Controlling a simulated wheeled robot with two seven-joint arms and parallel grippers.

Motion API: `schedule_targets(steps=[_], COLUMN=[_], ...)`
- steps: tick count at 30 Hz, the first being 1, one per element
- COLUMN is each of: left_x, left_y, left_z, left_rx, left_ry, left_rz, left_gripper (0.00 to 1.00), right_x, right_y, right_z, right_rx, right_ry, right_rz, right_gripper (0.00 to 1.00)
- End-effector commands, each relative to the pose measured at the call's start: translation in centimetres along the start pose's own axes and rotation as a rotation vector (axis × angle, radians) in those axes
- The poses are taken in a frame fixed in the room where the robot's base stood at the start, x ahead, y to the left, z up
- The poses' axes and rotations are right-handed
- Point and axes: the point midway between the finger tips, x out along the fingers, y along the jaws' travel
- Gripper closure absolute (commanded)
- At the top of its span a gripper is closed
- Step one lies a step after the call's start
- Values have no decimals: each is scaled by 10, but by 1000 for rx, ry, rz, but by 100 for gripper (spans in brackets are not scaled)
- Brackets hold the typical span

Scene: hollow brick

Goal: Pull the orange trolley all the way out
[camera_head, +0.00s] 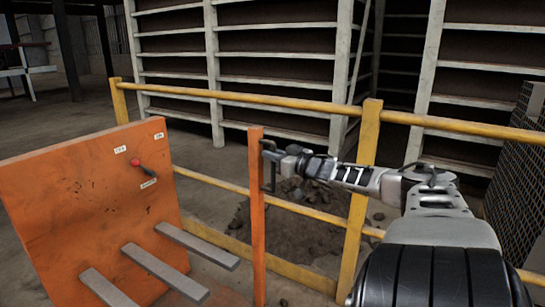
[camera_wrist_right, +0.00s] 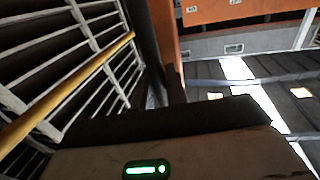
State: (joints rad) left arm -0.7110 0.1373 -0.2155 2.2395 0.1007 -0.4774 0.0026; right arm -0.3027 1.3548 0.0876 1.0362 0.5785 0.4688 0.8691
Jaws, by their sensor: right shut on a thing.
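The orange trolley's broad panel (camera_head: 85,205) stands at the left of the head view, with white labels and a red-knobbed lever (camera_head: 137,163). Grey bars (camera_head: 165,270) stick out from it toward the lower right. An upright orange post (camera_head: 257,215) stands right of the bars and carries a dark handle (camera_head: 268,168); how it joins the panel is not visible. My right gripper (camera_head: 284,162) is shut on this handle, its arm reaching in from the right. Orange parts (camera_wrist_right: 165,40) also show in the right wrist view. My left gripper is not in view.
A yellow railing (camera_head: 300,107) with posts runs behind the trolley and my right arm. Pale slatted racks (camera_head: 270,60) stand beyond it. Rubble (camera_head: 310,225) lies on the floor behind the railing. A mesh panel (camera_head: 515,180) stands at the far right.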

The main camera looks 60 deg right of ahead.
Motion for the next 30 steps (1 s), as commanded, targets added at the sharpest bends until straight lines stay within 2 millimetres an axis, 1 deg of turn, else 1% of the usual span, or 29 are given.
schedule_targets(steps=[1,2,3,11,14,17,21,23,30], left_x=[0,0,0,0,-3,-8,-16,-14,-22], left_y=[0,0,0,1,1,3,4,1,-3], left_z=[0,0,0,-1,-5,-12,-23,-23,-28], left_rx=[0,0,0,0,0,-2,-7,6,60], left_ry=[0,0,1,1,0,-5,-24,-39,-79], left_rz=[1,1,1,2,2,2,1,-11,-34], left_gripper=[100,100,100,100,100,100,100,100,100], right_x=[0,0,0,-1,-3,-11,-30,-43,-101], right_y=[0,0,0,0,-1,-2,0,0,0], right_z=[2,2,2,1,1,-1,-5,-4,-2], right_rx=[-1,-1,-1,-1,1,4,2,5,2], right_ry=[-4,-4,-4,-4,-5,-8,-10,-10,-8], right_rz=[2,2,1,1,0,-2,3,1,4], right_gripper=[80,72,67,67,67,67,67,67,67])
